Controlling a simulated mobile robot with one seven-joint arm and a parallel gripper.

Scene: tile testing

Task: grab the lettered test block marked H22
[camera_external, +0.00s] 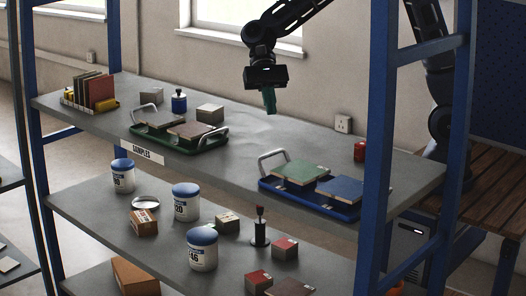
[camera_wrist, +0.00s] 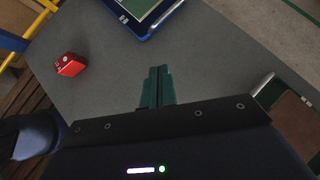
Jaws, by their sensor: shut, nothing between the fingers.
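My gripper (camera_external: 269,102) hangs above the middle of the top shelf, fingers pointing down. Its green fingers (camera_wrist: 157,80) are together and empty in the wrist view. A red block (camera_wrist: 70,65) with small white marks lies at the left of the wrist view, apart from my fingers. It seems to be the red block (camera_external: 360,151) at the back right of the top shelf. A grey-brown block (camera_external: 210,113) stands at the back left. More blocks, such as a red-topped one (camera_external: 285,248), are on the lower shelf. I cannot read H22 on any block.
A blue tray (camera_external: 348,213) with green and blue tiles is at the shelf's right front. A green tray (camera_external: 172,147) with tiles is at the left. A blue shelf post (camera_external: 375,150) rises close to the red block. The shelf between the trays is clear.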

